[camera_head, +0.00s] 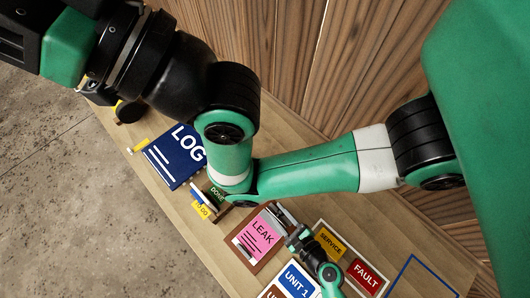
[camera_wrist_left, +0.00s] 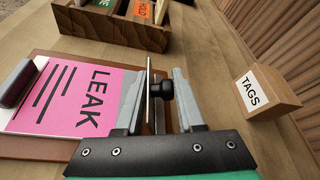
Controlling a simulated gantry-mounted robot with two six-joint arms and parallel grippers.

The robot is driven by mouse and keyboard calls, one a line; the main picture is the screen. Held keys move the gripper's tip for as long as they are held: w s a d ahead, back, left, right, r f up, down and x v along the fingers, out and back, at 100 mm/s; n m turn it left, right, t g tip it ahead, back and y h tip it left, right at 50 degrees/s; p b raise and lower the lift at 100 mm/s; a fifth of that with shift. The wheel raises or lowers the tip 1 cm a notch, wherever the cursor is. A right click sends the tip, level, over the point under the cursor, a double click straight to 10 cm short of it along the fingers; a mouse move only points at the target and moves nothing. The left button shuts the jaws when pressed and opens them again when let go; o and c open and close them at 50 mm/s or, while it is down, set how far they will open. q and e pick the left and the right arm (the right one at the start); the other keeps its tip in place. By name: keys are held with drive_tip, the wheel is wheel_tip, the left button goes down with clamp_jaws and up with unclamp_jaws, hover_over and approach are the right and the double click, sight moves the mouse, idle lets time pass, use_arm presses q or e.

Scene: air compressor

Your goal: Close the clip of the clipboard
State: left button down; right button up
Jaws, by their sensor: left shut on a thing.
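The brown clipboard (camera_head: 235,255) lies on the bench with a pink LEAK sheet (camera_head: 258,236) on it. Its metal clip (camera_head: 287,213) is at the top end of the sheet. My left gripper (camera_head: 293,232) is at this clip. In the left wrist view the clip's thin plate (camera_wrist_left: 151,95) stands on edge with a black knob (camera_wrist_left: 166,90), between the two grey fingers of my left gripper (camera_wrist_left: 160,98). The left gripper is shut on the clip. How the clip's lower edge meets the board is hidden by the fingers. I do not see my right gripper.
A wooden divided box (camera_wrist_left: 115,25) with cards stands close beyond the clipboard, and a TAGS block (camera_wrist_left: 262,93) sits to the right in the wrist view. A blue LOG book (camera_head: 172,158), SERVICE card (camera_head: 330,241) and FAULT card (camera_head: 365,277) lie nearby. A plank wall backs the bench.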

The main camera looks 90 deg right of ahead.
use_arm(q)
drive_tip(key=shift+w+a+n+g+h+b, duration=0.3)
drive_tip(key=shift+n+h+b, duration=0.35)
drive_tip(key=shift+n, duration=0.25)
drive_tip(key=shift+r, duration=0.1)
drive_tip(key=c, duration=0.6)
unclamp_jaws()
drive_tip(key=shift+s, duration=0.1)
drive_tip(key=p+v, duration=0.1)
drive_tip(key=v, duration=1)
drive_tip(key=shift+s+a, duration=0.15)
drive_tip(key=shift+a, duration=0.05)
